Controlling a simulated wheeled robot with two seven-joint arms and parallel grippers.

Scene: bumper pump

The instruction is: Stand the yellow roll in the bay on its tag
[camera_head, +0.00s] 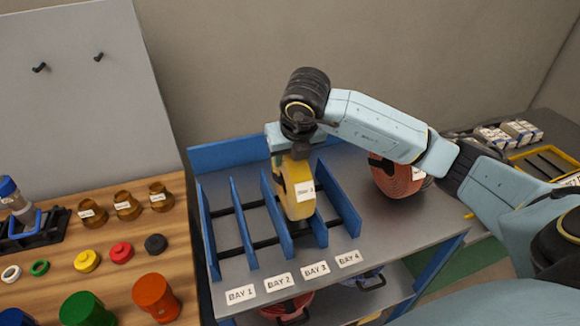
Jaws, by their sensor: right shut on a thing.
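The yellow roll (290,197) stands roughly upright, on edge, between the blue dividers of the rack (243,225). It appears to be in the third slot from the left, in line with the BAY 3 label (315,269). A white tag on its side seems to read BAY 3, but the print is small. My right gripper (294,157) is over the roll and shut on its top. Whether the roll's bottom touches the shelf is hard to tell. My left gripper is not in view.
A reddish-brown roll (396,180) stands right of the rack, partly behind my right arm. Labels for BAY 1 (241,293), BAY 2 (278,282) and BAY 4 (349,258) lie along the front edge. A wooden table (130,270) with coloured pieces is at left.

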